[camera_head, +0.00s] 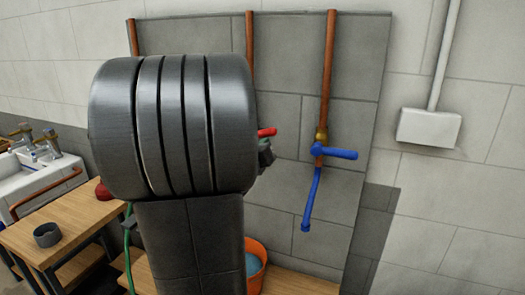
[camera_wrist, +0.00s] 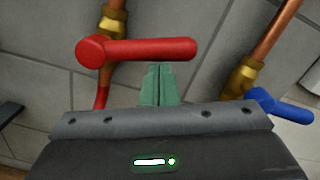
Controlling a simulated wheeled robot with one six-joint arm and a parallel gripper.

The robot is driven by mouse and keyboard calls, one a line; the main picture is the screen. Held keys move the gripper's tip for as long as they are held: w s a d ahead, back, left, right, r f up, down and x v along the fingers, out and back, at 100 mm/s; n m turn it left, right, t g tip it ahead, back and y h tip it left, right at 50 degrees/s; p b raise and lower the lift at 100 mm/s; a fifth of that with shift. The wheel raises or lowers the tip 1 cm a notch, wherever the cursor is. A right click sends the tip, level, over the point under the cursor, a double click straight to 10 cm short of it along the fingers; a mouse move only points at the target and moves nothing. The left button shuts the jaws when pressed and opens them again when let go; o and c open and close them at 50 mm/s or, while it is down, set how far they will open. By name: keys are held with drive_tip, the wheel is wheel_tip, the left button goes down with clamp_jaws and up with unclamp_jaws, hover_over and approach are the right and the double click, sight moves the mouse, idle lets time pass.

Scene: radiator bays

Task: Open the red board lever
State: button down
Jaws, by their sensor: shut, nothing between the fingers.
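The red lever (camera_wrist: 140,50) shows large in the wrist view, with its round hub at the left and its handle lying across to the right. It sits at a brass fitting (camera_wrist: 113,22) on a copper pipe. In the head view only the tip of the red lever (camera_head: 267,132) shows; my arm hides the rest. My gripper (camera_wrist: 158,72) has its green fingers together with nothing between them. The fingertips appear just below the red handle in the wrist view; I cannot tell whether they touch it. In the head view a small part of my gripper shows just below the red tip.
A blue lever (camera_head: 338,152) with a blue hose (camera_head: 313,195) is on the copper pipe to the right. An orange bucket (camera_head: 256,262) stands below. A wooden table (camera_head: 75,225) with a dark ring and a sink (camera_head: 40,170) are at the left. A white box (camera_head: 428,127) is on the right wall.

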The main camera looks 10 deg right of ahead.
drive_tip(key=shift+w+a+r+n, duration=0.1)
drive_tip(key=shift+r+n, duration=0.8)
drive_tip(key=shift+n, duration=0.3)
drive_tip(key=shift+r, duration=0.3)
drive_tip(key=shift+a, duration=0.1)
drive_tip(key=shift+b, duration=0.3)
